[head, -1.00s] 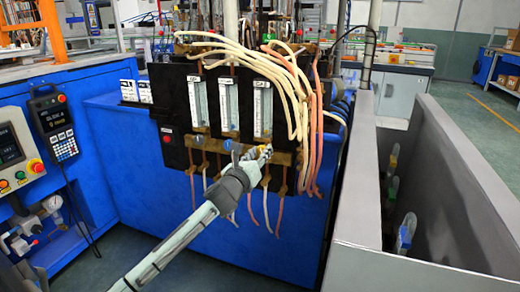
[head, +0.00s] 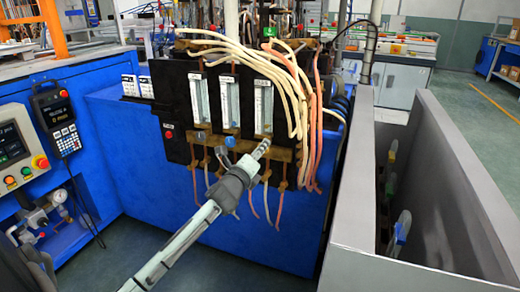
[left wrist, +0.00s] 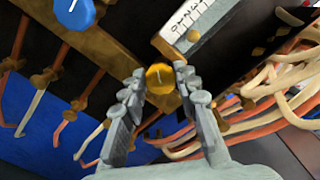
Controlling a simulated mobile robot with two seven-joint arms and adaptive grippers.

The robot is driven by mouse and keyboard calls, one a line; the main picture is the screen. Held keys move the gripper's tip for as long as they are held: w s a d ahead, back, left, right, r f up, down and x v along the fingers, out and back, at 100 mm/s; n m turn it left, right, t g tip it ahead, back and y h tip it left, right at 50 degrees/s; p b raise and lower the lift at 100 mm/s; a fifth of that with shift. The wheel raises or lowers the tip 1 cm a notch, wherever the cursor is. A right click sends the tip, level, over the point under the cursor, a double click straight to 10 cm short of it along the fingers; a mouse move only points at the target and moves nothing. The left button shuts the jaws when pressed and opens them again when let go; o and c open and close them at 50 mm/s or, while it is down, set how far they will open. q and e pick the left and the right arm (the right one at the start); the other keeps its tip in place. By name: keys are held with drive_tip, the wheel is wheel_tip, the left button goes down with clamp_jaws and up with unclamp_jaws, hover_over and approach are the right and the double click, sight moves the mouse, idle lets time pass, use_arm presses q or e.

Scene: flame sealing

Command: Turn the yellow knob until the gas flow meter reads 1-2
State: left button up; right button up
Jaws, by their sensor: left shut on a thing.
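My left gripper (head: 262,149) reaches up to the black gas panel, at the lower end of the rightmost flow meter (head: 263,108). In the left wrist view the yellow knob (left wrist: 160,77) sits between the fingertips of this gripper (left wrist: 158,82), which is shut on it. The knob carries a short pale mark. In the head view the gripper hides the knob. The bottom of a flow meter (left wrist: 188,25) shows above the knob in the left wrist view. Its reading is too small to tell. My right gripper is not in view.
Pale and orange hoses (head: 300,90) hang right of the gripper. A grey-walled bin (head: 455,170) stands at the right. The floor in front is clear.

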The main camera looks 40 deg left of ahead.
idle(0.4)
use_arm(q)
drive_tip(key=o, duration=1.1)
drive_tip(key=shift+o, duration=0.2)
drive_tip(key=v, duration=1.2)
drive_tip(key=s+d+f+n+g, duration=0.2)
drive_tip(key=s+f+n+g, duration=0.3)
drive_tip(key=f, duration=0.5)
drive_tip(key=s+d+f+n+g, duration=0.1)
drive_tip(key=s+f+n+g, duration=0.25)
drive_tip(key=f+n, duration=0.5)
drive_tip(key=s+d+f+n+g+h, duration=0.1)
drive_tip(key=s+d+f+n+g, duration=0.2)
drive_tip(key=s+d+f, duration=0.2)
drive_tip(key=s+d+f+n+g+h, duration=0.1)
drive_tip(key=s+d+f+n+g, duration=0.2)
drive_tip(key=s+f, duration=0.5)
drive_tip(key=s+d+n, duration=0.1)
drive_tip(key=s+d, duration=0.1)
drive_tip(key=shift+s+f+h, duration=0.25)
drive_tip(key=shift+s+h, duration=0.05)
drive_tip(key=shift+s, duration=0.05)
